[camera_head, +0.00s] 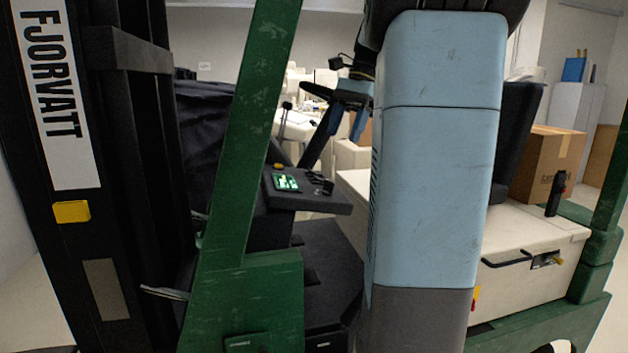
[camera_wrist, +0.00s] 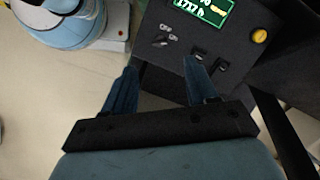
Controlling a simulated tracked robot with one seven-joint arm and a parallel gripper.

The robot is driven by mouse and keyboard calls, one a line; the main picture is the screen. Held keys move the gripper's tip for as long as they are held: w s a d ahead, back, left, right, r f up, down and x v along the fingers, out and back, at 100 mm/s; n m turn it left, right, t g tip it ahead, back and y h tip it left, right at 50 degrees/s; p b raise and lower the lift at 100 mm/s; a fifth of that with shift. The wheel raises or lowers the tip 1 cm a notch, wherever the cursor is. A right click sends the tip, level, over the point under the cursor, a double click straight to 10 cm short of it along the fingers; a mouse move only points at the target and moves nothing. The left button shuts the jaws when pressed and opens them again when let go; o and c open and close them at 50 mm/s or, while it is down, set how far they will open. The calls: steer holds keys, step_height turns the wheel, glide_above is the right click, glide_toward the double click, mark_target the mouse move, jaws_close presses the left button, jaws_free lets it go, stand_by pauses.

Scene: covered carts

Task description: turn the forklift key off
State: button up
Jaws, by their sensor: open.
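The dark control panel (camera_wrist: 150,28) of the forklift shows in the wrist view, with a lit green screen (camera_wrist: 202,8). A small metallic piece that looks like the key (camera_wrist: 164,37) sits on the panel, below and left of the screen. Its turned position is too small to tell. My gripper (camera_wrist: 160,78) is open and empty, with its blue fingertips below the key in the picture and apart from it. In the head view, my gripper (camera_head: 346,122) hangs above and beyond the panel (camera_head: 305,200). A small dark shape at the panel's right may be the key (camera_head: 328,187).
Black switches (camera_wrist: 210,63) and a yellow button (camera_wrist: 259,36) are also on the panel. The green forklift post (camera_head: 240,150) and black mast (camera_head: 115,150) stand at left. A black steering column slants up behind the panel. A cardboard box (camera_head: 545,165) is at right.

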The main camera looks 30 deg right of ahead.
mark_target(329, 186)
steer(key=shift+m, duration=0.3)
steer(key=x, duration=0.8)
steer(key=d+x, duration=0.1)
steer(key=x, duration=0.3)
steer(key=shift+w+f, duration=0.15)
steer(key=shift+f, duration=0.4)
steer(key=shift+c, duration=0.2)
